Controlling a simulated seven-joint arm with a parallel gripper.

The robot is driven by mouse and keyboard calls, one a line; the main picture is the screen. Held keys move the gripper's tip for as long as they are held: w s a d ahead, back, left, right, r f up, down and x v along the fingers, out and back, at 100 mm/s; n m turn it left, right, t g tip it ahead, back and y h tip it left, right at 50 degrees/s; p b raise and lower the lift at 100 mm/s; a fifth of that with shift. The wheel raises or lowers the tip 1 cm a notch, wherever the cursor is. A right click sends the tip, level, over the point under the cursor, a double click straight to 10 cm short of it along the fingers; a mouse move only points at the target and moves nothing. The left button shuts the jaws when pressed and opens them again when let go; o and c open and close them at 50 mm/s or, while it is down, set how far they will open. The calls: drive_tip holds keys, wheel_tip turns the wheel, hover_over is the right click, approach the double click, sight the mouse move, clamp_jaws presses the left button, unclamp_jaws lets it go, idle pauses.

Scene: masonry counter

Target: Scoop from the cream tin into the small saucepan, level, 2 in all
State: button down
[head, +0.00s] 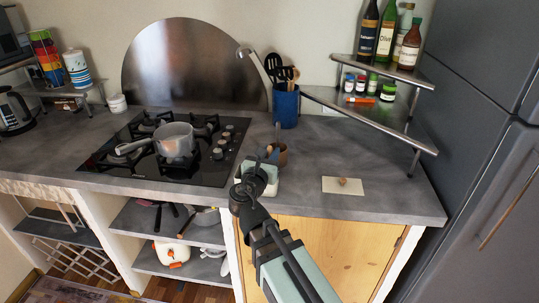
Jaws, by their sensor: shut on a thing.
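The small saucepan (176,141) is grey metal and stands on the gas hob, its handle pointing left. I cannot see what is in it. A pale cream tin (272,186) stands near the counter's front edge, partly hidden behind my arm. My gripper (262,163) is over or beside this tin, shut on a thin tool that I take to be the scoop. The scoop's bowl is hidden, so I cannot tell whether it is in the tin or what it carries. A brown cup (281,153) stands just behind the tin.
The black hob (118,165) fills the counter's left middle. A blue utensil pot (286,107) stands behind the tin. A corner shelf (345,106) holds bottles and jars.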

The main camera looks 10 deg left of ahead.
drive_tip(key=shift+r, duration=2.95)
